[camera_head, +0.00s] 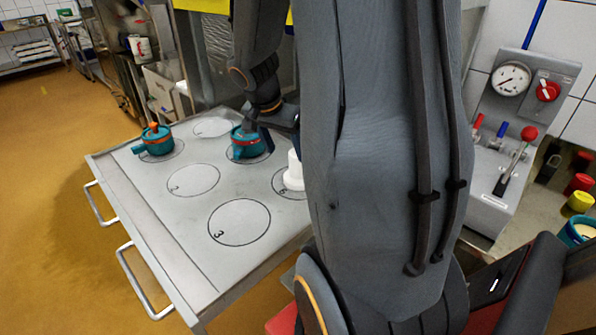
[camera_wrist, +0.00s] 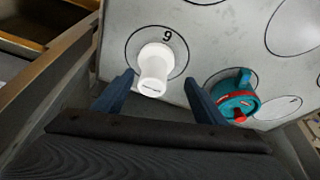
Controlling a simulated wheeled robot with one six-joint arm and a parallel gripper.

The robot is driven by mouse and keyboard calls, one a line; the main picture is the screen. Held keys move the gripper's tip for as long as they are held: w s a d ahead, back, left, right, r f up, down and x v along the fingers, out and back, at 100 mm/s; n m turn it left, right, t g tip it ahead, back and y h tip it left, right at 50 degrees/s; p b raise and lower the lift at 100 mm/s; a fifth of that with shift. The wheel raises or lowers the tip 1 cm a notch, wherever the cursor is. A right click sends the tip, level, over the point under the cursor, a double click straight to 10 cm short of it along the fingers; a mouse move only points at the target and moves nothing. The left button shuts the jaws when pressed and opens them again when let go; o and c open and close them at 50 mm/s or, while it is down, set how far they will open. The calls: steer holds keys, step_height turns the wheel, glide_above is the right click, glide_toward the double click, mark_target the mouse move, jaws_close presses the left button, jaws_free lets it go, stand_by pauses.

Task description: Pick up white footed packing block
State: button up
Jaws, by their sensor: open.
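The white footed packing block (camera_wrist: 154,66) stands upright on the circle marked 6 or 9 in the wrist view. It also shows in the head view (camera_head: 294,172), partly hidden behind my arm. My gripper (camera_wrist: 160,95) is open and empty, its two dark blue fingers spread to either side of the block's near end in the picture. I cannot tell the height between the fingertips and the block. In the head view the gripper is mostly hidden by my arm and beside a teal mould.
One teal mould with a red band (camera_wrist: 236,98) stands close to the right finger. Another teal mould (camera_head: 155,141) stands at the table's left. The grey table (camera_head: 150,195) has empty marked circles at its front. A valve panel with a gauge (camera_head: 513,80) stands at right.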

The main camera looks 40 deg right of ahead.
mark_target(298, 167)
steer(key=shift+w+d+m, duration=0.2)
steer(key=shift+d+m, duration=0.4)
steer(key=shift+d, duration=0.55)
steer(key=x, duration=0.2)
steer(key=p+x, duration=0.1)
steer(key=x, duration=0.3)
steer(key=shift+s+d+p, duration=0.3)
steer(key=shift+d+p, duration=0.05)
steer(key=shift+w+d+f, duration=0.15)
steer(key=shift+d+f, duration=0.1)
steer(key=shift+f, duration=0.4)
steer(key=c, duration=1.4)
